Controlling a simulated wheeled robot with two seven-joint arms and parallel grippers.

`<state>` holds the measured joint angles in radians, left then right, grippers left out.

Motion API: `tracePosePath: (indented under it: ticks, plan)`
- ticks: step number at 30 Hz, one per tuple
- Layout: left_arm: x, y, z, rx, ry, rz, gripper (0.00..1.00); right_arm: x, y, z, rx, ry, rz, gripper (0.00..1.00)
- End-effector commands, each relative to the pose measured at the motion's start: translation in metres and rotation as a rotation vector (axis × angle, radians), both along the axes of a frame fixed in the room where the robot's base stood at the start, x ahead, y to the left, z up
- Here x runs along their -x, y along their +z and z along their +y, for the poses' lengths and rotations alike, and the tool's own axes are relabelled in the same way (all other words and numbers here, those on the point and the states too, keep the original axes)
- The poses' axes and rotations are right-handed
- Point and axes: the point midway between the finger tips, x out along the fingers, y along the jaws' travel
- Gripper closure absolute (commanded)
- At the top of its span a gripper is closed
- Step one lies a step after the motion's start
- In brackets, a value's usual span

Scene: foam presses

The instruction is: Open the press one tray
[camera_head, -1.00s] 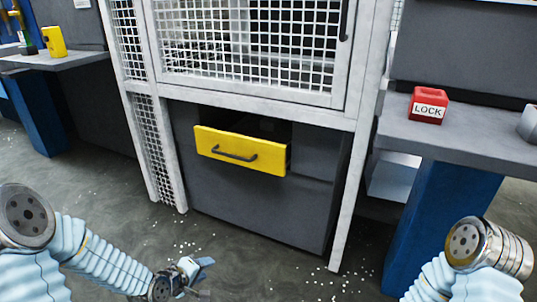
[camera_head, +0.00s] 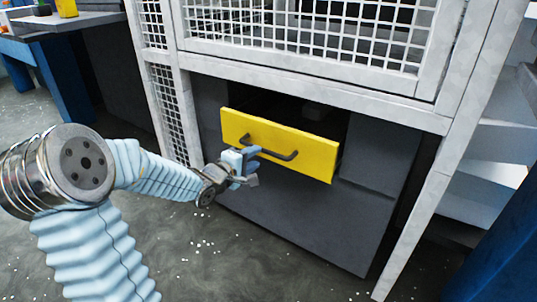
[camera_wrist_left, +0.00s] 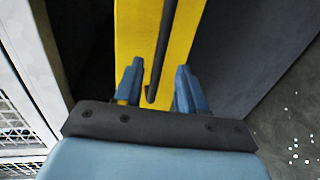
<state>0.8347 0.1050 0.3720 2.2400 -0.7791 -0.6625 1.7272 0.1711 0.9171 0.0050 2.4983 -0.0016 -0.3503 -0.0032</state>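The press one tray has a yellow front (camera_head: 316,160) with a dark bar handle (camera_head: 283,155), low in the grey press cabinet. A dark opening shows above and behind the front; I cannot tell how far out the tray stands. My left gripper (camera_head: 250,158) is at the left part of the handle. In the left wrist view, the blue fingers (camera_wrist_left: 159,88) are apart, with the handle (camera_wrist_left: 164,45) between them and gaps on both sides. The yellow front (camera_wrist_left: 136,35) lies just beyond the fingertips. My right gripper is out of view.
White mesh guarding (camera_head: 310,30) stands above the tray, with a white frame post (camera_head: 430,200) to its right. A table with blue legs (camera_head: 62,85) is at the far left. The floor (camera_head: 200,265) before the cabinet is clear apart from small white bits.

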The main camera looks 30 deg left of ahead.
Motion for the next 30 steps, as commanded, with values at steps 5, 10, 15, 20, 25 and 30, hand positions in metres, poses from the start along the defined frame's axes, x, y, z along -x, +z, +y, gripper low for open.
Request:
tracePosePath:
  ticks: [5,10,15,20,25,30]
  plan:
    - [-0.039,-0.011,-0.004,0.002,-0.002,-0.002,0.6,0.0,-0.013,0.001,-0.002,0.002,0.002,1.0]
    - [-0.063,-0.015,-0.005,0.0,-0.001,0.0,0.6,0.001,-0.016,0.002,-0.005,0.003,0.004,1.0]
    - [-0.073,-0.015,-0.006,0.0,0.001,0.0,0.6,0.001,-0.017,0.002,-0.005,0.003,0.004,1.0]
    - [-0.073,-0.015,-0.006,-0.001,0.001,0.001,0.6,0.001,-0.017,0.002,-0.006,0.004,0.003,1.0]
    - [-0.073,-0.015,-0.006,-0.001,0.001,0.001,0.72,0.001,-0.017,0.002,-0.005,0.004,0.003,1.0]
    - [-0.073,-0.015,-0.006,-0.001,0.001,0.001,0.98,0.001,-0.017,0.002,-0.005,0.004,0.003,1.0]
